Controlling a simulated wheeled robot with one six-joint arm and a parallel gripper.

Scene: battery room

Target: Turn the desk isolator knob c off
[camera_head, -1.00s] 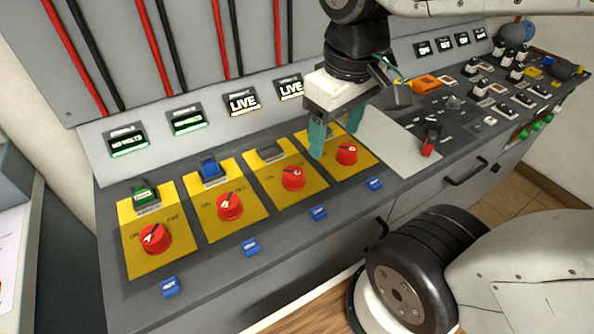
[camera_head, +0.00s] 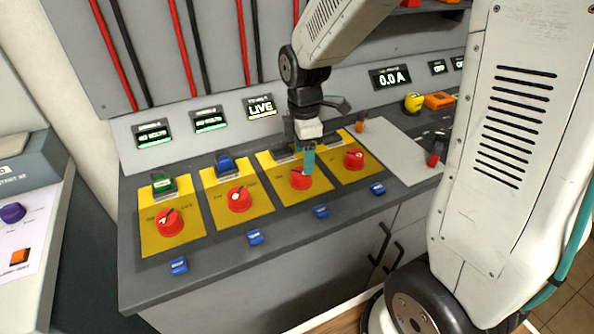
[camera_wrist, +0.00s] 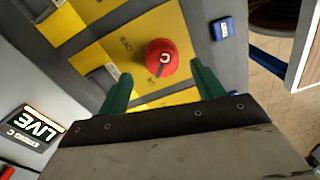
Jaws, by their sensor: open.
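The red isolator knob c (camera_head: 300,180) sits on the third yellow plate from the left of the grey desk. The display above, string C (camera_head: 260,106), reads LIVE.
Red knobs A (camera_head: 169,222) and B (camera_head: 239,199) are to the left, and knob D (camera_head: 354,160) is close on the right. Blue tags (camera_head: 321,212) line the desk's front. A grey plate (camera_head: 392,150) lies right of D. My arm hides the fourth display.

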